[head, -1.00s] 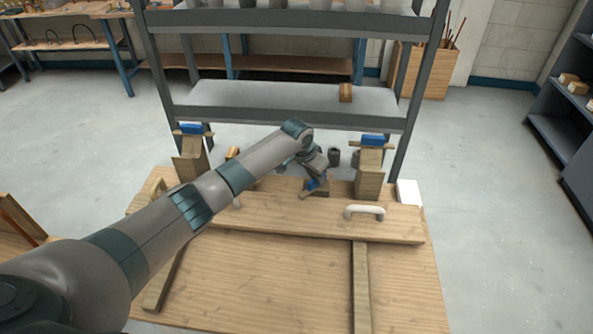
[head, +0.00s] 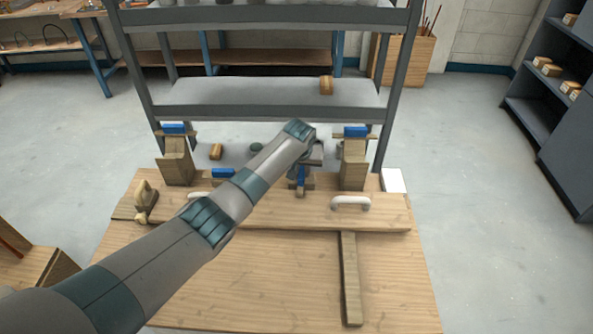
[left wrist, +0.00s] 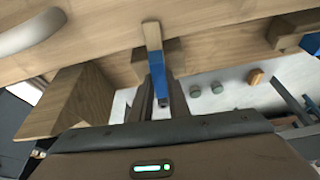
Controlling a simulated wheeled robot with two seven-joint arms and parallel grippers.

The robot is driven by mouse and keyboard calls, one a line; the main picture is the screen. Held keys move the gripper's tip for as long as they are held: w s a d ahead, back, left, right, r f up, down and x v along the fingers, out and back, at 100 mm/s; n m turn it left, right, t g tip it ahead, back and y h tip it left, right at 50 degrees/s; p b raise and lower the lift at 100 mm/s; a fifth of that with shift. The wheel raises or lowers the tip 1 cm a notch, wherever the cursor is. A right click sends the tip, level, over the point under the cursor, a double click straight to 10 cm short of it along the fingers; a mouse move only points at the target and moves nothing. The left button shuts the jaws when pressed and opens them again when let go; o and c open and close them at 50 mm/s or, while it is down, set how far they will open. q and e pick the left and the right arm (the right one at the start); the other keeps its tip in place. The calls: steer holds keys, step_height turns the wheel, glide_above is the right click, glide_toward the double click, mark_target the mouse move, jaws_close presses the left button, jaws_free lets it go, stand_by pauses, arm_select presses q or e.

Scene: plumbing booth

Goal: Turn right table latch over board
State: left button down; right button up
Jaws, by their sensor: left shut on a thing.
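The right table latch (head: 301,189) is a small wooden bar with a blue end, on a wooden block at the far edge of the table. My left gripper (left wrist: 161,95) is shut on its blue end. In the left wrist view the latch's wooden end (left wrist: 152,36) points across the near block and lies over the board's edge. The board (head: 285,219) lies flat on the table with two white handles; the right handle (head: 351,203) shows clearly. The left latch (head: 222,173) has its blue end beside my arm, which partly hides it. My right gripper is not in view.
Two wooden posts with blue-topped bars (head: 176,162) (head: 353,164) stand behind the board. A grey shelf rack (head: 270,113) rises close behind the table. A wooden clamp-like piece (head: 146,201) stands at the left. A wooden strip (head: 351,280) runs along the table's right; the front table surface is bare.

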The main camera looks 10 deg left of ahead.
arm_select(q)
steer(key=c, duration=1.7)
jaws_free()
steer(key=shift+r, duration=0.15)
steer(key=shift+v, duration=0.95)
steer(key=b+v, duration=0.2)
steer(key=v, duration=1.3)
steer(key=shift+s+b, duration=0.15)
steer(key=shift+b, duration=0.15)
